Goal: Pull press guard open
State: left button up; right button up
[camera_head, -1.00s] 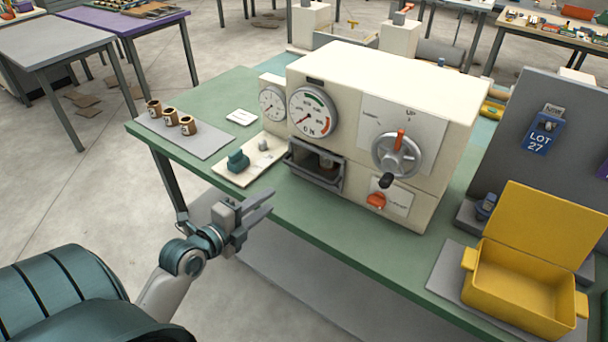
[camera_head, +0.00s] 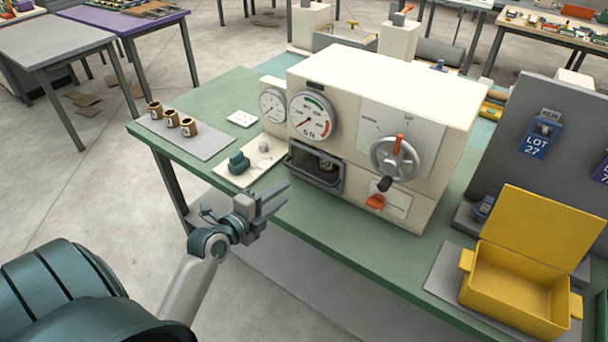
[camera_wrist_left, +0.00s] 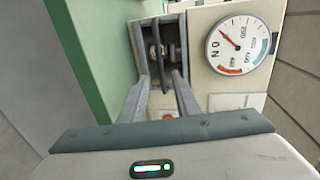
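The press is a cream machine (camera_head: 390,95) on the green table, with a dark opening low in its front. The press guard (camera_head: 313,173) is a dark grey frame with a bar across that opening. Its bar (camera_wrist_left: 155,60) runs upright in the left wrist view, ahead of my fingertips. My left gripper (camera_head: 283,197) is in front of and below the guard in the head view, apart from it. Its two fingers are spread with nothing between them, and they also show in the left wrist view (camera_wrist_left: 160,80). My right gripper is out of view.
A hand wheel (camera_head: 397,160) and an orange knob (camera_head: 375,202) are right of the opening. A pale board (camera_head: 255,172) with a teal part lies left of it, and several brown cups stand on a grey mat (camera_head: 210,143). A yellow box (camera_head: 515,285) is at right.

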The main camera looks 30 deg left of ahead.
aim_at(307, 175)
pick_arm(q)
jog(key=p+x, duration=0.2)
jog(key=x, duration=0.7)
jog(key=shift+w+p, duration=0.3)
jog(key=shift+p, duration=0.05)
jog(key=shift+x, duration=0.95)
jog(key=shift+s, duration=0.1)
grip_shut()
